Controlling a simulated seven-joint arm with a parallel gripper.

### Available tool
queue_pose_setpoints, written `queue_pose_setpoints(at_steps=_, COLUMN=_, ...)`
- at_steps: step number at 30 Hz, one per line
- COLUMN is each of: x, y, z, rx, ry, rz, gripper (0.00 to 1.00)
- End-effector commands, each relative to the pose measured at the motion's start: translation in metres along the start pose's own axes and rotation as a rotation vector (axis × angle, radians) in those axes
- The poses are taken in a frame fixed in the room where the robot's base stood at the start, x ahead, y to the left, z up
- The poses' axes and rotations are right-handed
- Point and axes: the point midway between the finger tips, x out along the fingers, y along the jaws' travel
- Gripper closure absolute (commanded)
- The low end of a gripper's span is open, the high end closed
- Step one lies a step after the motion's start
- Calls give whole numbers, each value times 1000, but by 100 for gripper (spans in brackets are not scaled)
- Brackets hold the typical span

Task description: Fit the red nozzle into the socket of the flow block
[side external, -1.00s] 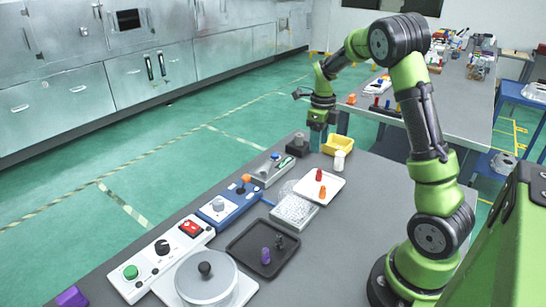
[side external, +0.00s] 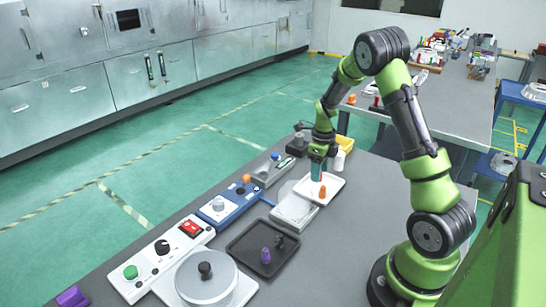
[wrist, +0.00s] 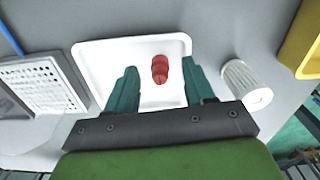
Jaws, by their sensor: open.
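The red nozzle (wrist: 160,69) stands in the white tray (wrist: 92,58), which also shows in the side view (side external: 336,184). My gripper (side external: 318,172) is open over this tray. In the wrist view my gripper (wrist: 159,66) has its two teal fingers apart, with the red nozzle showing between them and not clasped. In the side view the fingers mostly hide the red nozzle. An orange nozzle (side external: 322,192) stands in the same tray, nearer the side camera. I cannot tell for certain which device is the flow block or see its socket.
A white ribbed cylinder (wrist: 245,85) and a yellow bin (wrist: 303,45) stand right of the tray. A perforated plate (wrist: 42,84) lies to its left. A blue box (side external: 230,204), a grey device (side external: 268,172) and a dark tray (side external: 240,243) with nozzles stand nearby.

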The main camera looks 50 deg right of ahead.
Motion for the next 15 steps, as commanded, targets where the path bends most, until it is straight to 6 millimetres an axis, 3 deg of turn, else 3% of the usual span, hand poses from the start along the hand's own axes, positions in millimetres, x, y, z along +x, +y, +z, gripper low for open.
queue_pose_setpoints(at_steps=2, x=0, y=0, z=0, rx=0, ry=0, rz=0, gripper=50)
queue_pose_setpoints(at_steps=12, x=-1, y=0, z=0, rx=0, ry=0, rz=0, gripper=100)
queue_pose_setpoints(at_steps=15, x=-1, y=0, z=0, rx=0, ry=0, rz=0, gripper=100)
